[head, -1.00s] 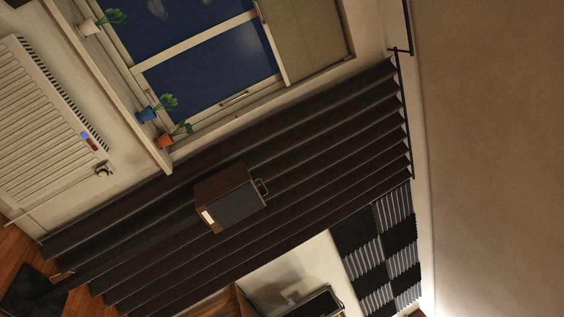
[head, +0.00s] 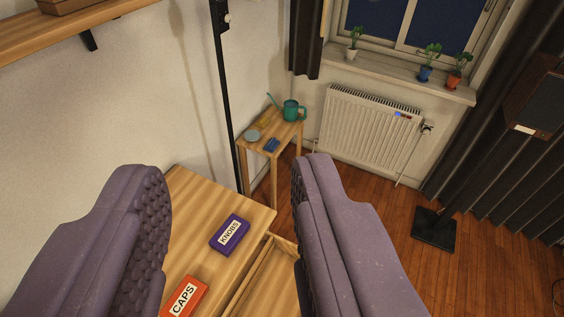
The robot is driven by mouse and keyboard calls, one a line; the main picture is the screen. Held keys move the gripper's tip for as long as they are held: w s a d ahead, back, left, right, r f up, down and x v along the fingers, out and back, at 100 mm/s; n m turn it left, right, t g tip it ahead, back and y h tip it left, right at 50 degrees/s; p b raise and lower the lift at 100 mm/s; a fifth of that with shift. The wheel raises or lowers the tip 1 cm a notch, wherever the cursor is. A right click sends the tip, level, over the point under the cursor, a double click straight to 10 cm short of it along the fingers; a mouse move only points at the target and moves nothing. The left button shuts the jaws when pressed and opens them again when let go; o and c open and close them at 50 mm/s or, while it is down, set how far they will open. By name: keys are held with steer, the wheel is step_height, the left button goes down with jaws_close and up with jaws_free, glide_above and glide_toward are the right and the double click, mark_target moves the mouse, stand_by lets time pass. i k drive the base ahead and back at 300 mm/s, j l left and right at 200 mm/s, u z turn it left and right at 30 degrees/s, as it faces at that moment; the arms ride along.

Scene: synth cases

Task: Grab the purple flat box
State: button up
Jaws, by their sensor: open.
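The purple flat box (head: 221,244), labelled "KNOBS", lies on the top of a wooden cabinet (head: 187,206), near its right edge. My gripper (head: 229,178) shows as two large purple-grey padded fingers, one at the left and one at right of centre. They are wide apart with nothing between them in their grip. The purple box shows in the gap between the fingers, beyond and below them. The box looks fully in view.
An orange box (head: 169,307) labelled "CAPS" lies near the purple box. A drawer (head: 262,275) stands open at the cabinet's right. Behind is a small wooden table (head: 259,146) with a teal watering can (head: 291,111). A dark post (head: 225,90) stands by the wall; a shelf (head: 70,30) is upper left.

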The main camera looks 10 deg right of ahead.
mark_target(227, 239)
steer(key=l+u, duration=0.15)
steer(key=l, duration=0.85)
steer(key=i+l+u, duration=0.15)
steer(key=l, duration=0.2)
steer(key=i+l+u, duration=0.15)
steer(key=l, duration=0.25)
steer(key=i+l+u, duration=0.1)
steer(key=l, duration=0.3)
steer(key=i+l+u, duration=0.15)
steer(key=l, duration=0.25)
steer(key=i+l+u, duration=0.15)
steer(key=i, duration=0.35)
steer(key=i+u, duration=0.15)
steer(key=i, duration=0.35)
steer(key=k+l, duration=0.05)
